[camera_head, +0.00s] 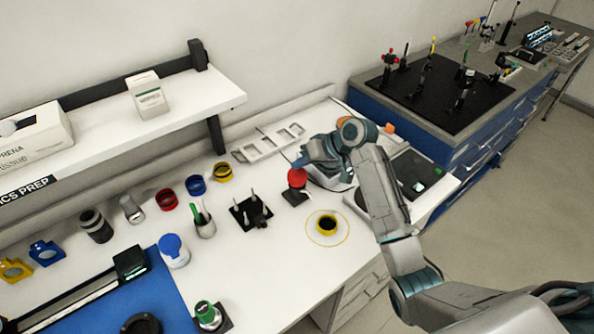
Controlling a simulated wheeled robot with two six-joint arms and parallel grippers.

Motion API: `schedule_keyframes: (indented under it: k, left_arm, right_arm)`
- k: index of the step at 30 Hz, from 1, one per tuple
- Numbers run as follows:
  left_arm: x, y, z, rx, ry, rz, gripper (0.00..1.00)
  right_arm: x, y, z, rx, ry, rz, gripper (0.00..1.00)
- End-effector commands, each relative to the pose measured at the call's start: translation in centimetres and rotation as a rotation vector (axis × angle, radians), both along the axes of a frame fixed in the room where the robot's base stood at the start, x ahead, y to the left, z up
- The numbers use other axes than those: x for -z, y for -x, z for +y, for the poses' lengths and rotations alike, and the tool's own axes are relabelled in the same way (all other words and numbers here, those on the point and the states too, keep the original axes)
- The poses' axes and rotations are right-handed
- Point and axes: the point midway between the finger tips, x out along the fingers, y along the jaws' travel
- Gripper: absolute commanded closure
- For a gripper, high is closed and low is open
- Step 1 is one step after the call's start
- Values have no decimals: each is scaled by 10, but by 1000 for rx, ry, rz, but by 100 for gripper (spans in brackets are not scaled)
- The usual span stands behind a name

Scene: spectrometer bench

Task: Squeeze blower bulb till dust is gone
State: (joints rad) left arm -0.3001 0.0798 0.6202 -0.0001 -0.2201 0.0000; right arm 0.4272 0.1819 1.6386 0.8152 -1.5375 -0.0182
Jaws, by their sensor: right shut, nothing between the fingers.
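A red rounded bulb (297,179), which looks like the blower bulb, stands upright on a small dark base on the white bench. My right arm reaches in from the lower right, and my right gripper (302,162) is just behind and above the bulb. Its fingers are shut and empty; whether they touch the bulb I cannot tell. A yellow-rimmed dark round part (327,224) lies in front of the bulb, inside a thin yellow circle. Dust is too small to make out. My left gripper is not in view.
A black holder with upright posts (251,212) stands left of the bulb. A white compartment tray (269,142) lies behind. A green-topped bottle (207,316), a blue-lidded jar (173,251) and coloured rings crowd the left. The bench front below the yellow circle is clear.

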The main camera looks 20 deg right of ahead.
Motion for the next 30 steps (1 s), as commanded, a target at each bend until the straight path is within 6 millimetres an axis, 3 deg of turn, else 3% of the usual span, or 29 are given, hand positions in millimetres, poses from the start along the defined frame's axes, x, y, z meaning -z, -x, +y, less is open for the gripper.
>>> schedule_keyframes:
  k: [30]
  left_arm:
    - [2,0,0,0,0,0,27]
  right_arm:
    - [10,0,0,-1,0,-1,100]
